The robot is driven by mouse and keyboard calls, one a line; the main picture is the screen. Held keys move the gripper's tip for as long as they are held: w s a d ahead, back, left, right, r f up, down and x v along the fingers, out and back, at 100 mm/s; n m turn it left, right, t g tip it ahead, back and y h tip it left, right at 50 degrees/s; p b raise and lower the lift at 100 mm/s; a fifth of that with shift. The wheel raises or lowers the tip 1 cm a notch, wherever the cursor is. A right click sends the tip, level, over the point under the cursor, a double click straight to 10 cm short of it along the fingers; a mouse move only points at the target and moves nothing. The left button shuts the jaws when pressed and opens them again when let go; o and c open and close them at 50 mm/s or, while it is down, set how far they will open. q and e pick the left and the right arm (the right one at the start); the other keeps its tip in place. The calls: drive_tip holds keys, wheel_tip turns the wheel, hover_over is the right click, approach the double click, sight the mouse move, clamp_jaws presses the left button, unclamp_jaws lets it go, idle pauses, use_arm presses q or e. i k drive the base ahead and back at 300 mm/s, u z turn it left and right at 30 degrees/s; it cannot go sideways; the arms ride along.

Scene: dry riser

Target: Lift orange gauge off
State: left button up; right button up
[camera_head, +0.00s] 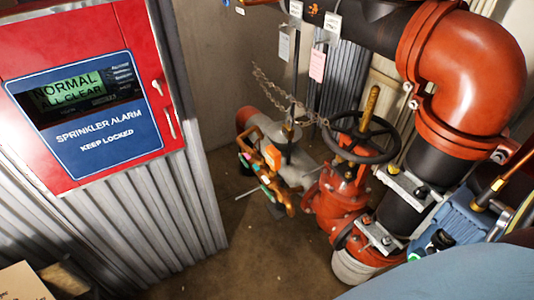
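A small orange block-like part (272,157) sits on the grey pipe fitting in the middle of the view. It may be the orange gauge, but no dial face can be made out. Below it are orange handle-like parts (282,204) with small green and pink pieces beside them. The grey fitting (292,168) joins a red flanged valve (338,195) on its right. Neither of my grippers can be made out in the head view, and nothing is seen touching the orange part.
A red sprinkler alarm cabinet (78,12) reading "NORMAL ALL CLEAR" stands at left on corrugated metal (130,225). A black handwheel (382,150), chain (270,92) and hanging tags (317,66) surround the fitting. A large red pipe elbow (470,60) fills the right. Bare floor (255,255) lies in front.

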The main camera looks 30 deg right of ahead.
sight(273, 157)
drive_tip(key=i, duration=1.15)
drive_tip(key=z, duration=1.25)
